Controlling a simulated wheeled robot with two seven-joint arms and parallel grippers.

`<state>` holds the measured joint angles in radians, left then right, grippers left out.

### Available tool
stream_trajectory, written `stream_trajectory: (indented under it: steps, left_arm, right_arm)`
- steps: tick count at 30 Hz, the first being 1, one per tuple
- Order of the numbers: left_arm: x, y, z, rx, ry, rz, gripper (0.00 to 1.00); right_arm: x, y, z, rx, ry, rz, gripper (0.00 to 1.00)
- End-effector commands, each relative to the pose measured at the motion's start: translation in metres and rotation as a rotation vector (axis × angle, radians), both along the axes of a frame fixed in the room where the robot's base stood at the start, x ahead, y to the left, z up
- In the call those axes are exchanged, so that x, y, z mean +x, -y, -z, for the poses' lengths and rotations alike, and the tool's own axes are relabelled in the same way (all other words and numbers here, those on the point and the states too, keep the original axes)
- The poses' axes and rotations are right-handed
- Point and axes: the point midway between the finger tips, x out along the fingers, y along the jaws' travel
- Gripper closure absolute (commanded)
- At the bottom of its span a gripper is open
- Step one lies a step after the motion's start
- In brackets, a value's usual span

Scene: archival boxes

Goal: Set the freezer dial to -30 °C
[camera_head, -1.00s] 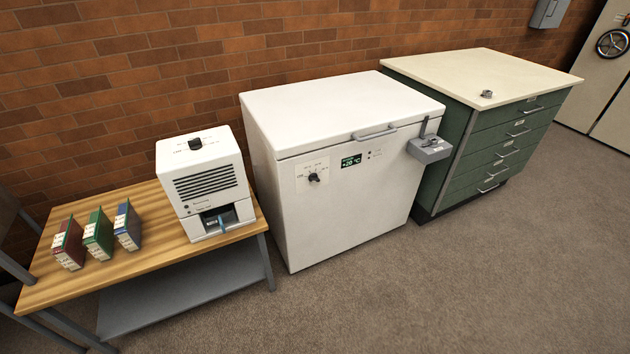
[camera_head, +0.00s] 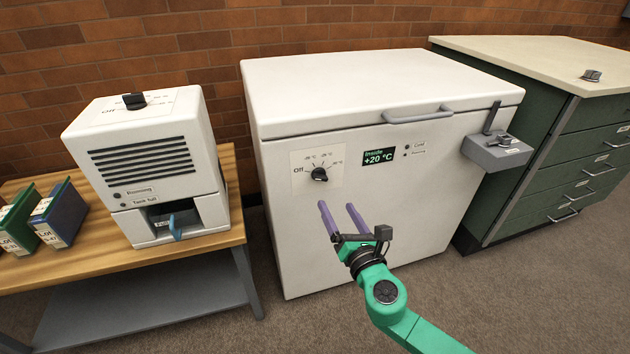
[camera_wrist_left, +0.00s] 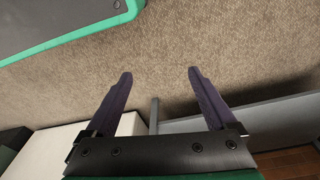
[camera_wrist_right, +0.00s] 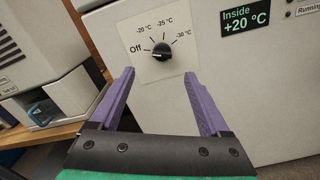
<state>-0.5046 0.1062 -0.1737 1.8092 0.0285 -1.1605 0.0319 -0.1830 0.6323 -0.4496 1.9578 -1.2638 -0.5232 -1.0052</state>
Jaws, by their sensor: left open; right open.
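The white chest freezer (camera_head: 350,235) stands against the brick wall with its lid closed. Its black dial (camera_head: 319,174) is on the front panel, marked Off, -20, -25 and -30 °C; it also shows in the right wrist view (camera_wrist_right: 161,52). The knob appears to point toward Off. The display (camera_head: 379,157) reads Inside +20 °C. My right gripper (camera_head: 337,205) is open and empty, in front of and below the dial, apart from it. In the right wrist view its fingers point toward the dial. My left gripper (camera_wrist_left: 160,73) is open and empty over the carpet, outside the head view.
A white machine (camera_head: 150,160) stands on a wooden bench (camera_head: 95,225) left of the freezer, beside several coloured boxes. A grey lock box (camera_head: 497,153) juts from the freezer's right front. A green drawer cabinet (camera_head: 590,150) stands right. The carpet in front is clear.

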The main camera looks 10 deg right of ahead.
Motion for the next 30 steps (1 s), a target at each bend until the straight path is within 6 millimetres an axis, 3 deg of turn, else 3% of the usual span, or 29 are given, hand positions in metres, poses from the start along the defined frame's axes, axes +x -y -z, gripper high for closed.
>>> stream_trajectory:
  steps: [6,12,16,23,24,30]
  left_arm:
    - [0.002,0.001,-0.001,-0.001,0.004,0.001,0.1]
    - [0.005,0.004,-0.014,-0.008,0.008,0.005,0.1]
    - [0.006,0.005,-0.021,-0.01,0.009,0.006,0.1]
    - [0.006,0.005,-0.022,-0.01,0.008,0.007,0.1]
    - [0.006,0.005,-0.022,-0.01,0.008,0.007,0.1]
    - [0.006,0.005,-0.022,-0.011,0.009,0.007,0.1]
  right_arm:
    - [0.061,-0.003,-0.002,0.003,0.004,0.003,0.2]
    - [0.105,-0.006,0.001,0.003,0.0,0.003,0.2]
    - [0.118,-0.007,0.0,0.004,-0.002,0.001,0.2]
    - [0.12,-0.007,0.0,0.004,-0.003,0.001,0.2]
    - [0.12,-0.007,0.0,0.004,-0.003,0.001,0.28]
    - [0.119,-0.007,0.0,0.004,-0.003,0.001,1.0]
